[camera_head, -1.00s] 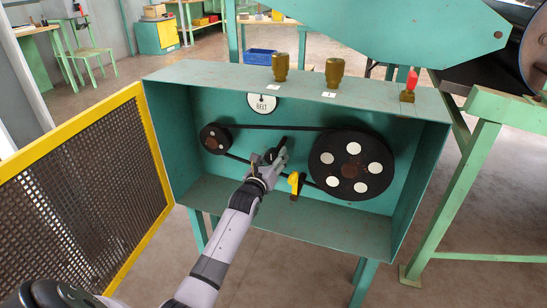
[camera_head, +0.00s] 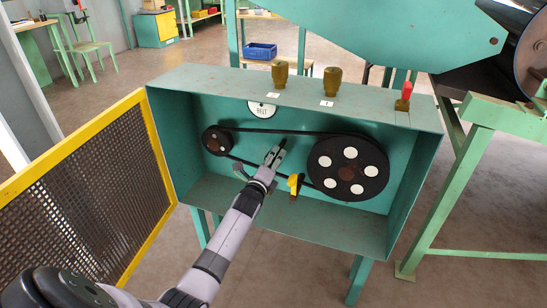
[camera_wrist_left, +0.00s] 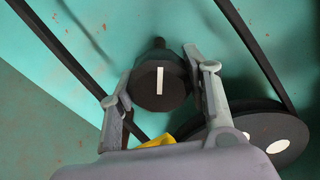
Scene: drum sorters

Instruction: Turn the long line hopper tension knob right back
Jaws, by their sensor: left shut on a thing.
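The tension knob (camera_wrist_left: 160,88) is a round black knob with a white line on its face. In the left wrist view it sits between the two fingers of my left gripper (camera_wrist_left: 158,82), with its white line almost upright in the picture. In the head view my left gripper (camera_head: 275,155) reaches into the green belt box (camera_head: 295,86), below the upper belt run and between the two pulleys. It is shut on the knob, which it mostly hides there. My right gripper is not in view.
A small pulley (camera_head: 216,141) and a large pulley (camera_head: 348,167) carry the black belt. A yellow lever (camera_head: 294,182) is close below right of my gripper. The open mesh guard (camera_head: 80,195) stands at left. Two brass knobs (camera_head: 280,72) (camera_head: 332,80) top the box.

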